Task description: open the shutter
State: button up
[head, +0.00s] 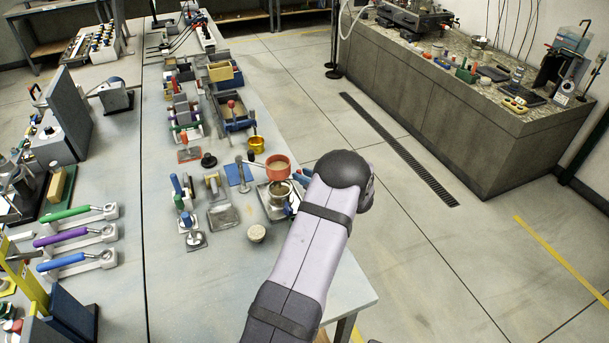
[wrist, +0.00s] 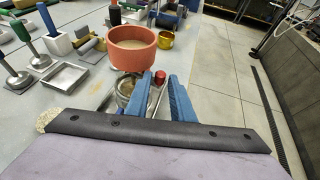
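An orange-red round cup (head: 278,168) with pale contents stands over a glass-and-metal vessel (head: 279,190) near the table's right side. In the wrist view the cup (wrist: 132,48) is just ahead of my gripper (wrist: 160,82), with the vessel (wrist: 128,88) under it. The two blue fingers are apart. A small red knob (wrist: 160,77) on a thin metal rod shows in the gap between the fingertips; I cannot tell whether either finger touches it. No part is clearly identifiable as the shutter; the knob may belong to it. In the head view my arm hides most of the gripper.
A brass pot (wrist: 165,39) stands beyond the cup. A metal tray (wrist: 66,76) and handled tools (wrist: 20,75) lie to the left. A pale round lump (head: 256,233) sits near the vessel. Open floor (wrist: 215,60) lies right of the table.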

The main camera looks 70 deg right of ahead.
grip_shut()
jog(key=shift+d, duration=0.1)
jog(key=d+n+t+y+b, duration=0.1)
jog(key=n+y+b, duration=0.1)
jog(key=b, duration=0.1)
jog(key=shift+w+d+b, duration=0.15)
jog(key=shift+w+b, duration=0.05)
jog(key=shift+b, duration=0.2)
jog(key=shift+y, duration=0.3)
grip_release()
